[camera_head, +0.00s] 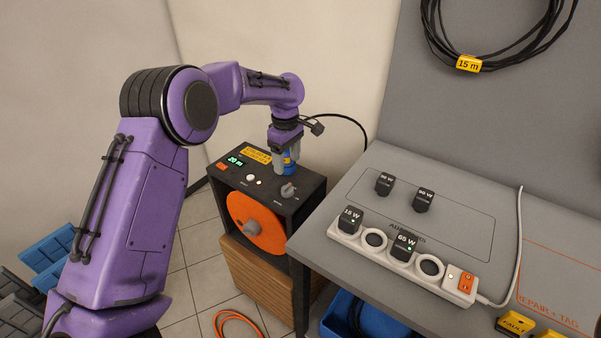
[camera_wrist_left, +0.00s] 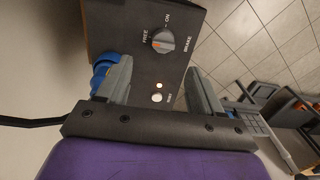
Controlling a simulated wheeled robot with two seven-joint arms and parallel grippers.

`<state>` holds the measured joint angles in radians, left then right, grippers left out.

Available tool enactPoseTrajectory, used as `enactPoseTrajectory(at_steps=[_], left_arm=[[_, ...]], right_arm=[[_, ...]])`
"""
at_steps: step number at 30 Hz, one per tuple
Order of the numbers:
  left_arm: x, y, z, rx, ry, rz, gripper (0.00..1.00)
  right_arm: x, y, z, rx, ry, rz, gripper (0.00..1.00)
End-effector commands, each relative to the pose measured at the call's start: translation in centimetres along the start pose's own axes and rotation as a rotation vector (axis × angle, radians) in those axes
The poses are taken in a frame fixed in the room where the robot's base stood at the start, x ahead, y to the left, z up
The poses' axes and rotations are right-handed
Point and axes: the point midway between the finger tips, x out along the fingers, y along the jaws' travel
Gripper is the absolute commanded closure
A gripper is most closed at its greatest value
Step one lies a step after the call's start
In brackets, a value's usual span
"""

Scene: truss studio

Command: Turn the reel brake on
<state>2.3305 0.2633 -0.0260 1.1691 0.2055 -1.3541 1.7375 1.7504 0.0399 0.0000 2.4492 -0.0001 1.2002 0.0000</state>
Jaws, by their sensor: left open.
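The reel box (camera_head: 315,195) is a dark case with an orange reel disc (camera_head: 256,222) in its front. Its brake knob (camera_head: 288,191) is grey and sits on the top panel; in the left wrist view the knob (camera_wrist_left: 163,40) lies between FREE and ON labels, with BRAKE printed beside it. The knob's orange mark appears to be on the FREE side. My left gripper (camera_head: 285,169) is open above the panel, just behind the knob. In the left wrist view its fingers (camera_wrist_left: 160,82) are spread, with the knob beyond them and apart. My right gripper is out of view.
A blue fitting (camera_wrist_left: 104,68) is close by the left finger. A white button (camera_head: 250,177) and a lit display (camera_head: 236,161) share the panel. The grey bench (camera_head: 400,160) with a power strip (camera_head: 400,250) stands right of the box. A blue bin (camera_head: 340,318) is below.

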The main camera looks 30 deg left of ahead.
Motion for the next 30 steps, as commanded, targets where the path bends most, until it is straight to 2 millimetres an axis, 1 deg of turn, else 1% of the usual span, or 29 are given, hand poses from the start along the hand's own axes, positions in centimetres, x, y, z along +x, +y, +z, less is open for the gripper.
enactPoseTrajectory(at_steps=[2, 5, 8, 12, 15, 18, 21, 28, 29, 30], left_arm=[[0.1, -0.2, 0.0, 0.000, 0.000, 0.001, 0.34], [1.0, -0.5, 0.0, 0.000, 0.000, 0.002, 0.34], [3.2, -0.5, 0.0, 0.000, -0.002, -0.001, 0.34], [6.6, -0.2, 0.0, 0.000, -0.001, -0.003, 0.34], [8.6, -0.1, 0.0, 0.000, -0.001, -0.003, 0.34], [9.8, 0.0, 0.0, 0.000, 0.000, -0.002, 0.34], [10.4, 0.0, 0.0, 0.000, 0.000, 0.000, 0.34], [10.6, 0.0, 0.0, 0.001, 0.001, 0.000, 0.34], [10.6, 0.0, 0.0, 0.001, 0.001, 0.000, 0.40], [10.6, 0.0, 0.0, 0.001, 0.000, 0.000, 0.53]], right_arm=[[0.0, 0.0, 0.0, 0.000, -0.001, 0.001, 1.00], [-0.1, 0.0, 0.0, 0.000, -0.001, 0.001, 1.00], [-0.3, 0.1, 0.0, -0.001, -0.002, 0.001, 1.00], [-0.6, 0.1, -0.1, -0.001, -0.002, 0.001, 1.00], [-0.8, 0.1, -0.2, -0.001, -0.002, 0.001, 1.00], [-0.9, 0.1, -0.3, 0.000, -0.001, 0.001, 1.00], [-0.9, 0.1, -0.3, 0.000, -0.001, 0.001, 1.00], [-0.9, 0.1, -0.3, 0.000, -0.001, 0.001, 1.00], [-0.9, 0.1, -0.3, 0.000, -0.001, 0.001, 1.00], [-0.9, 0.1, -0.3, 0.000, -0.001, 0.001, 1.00]])
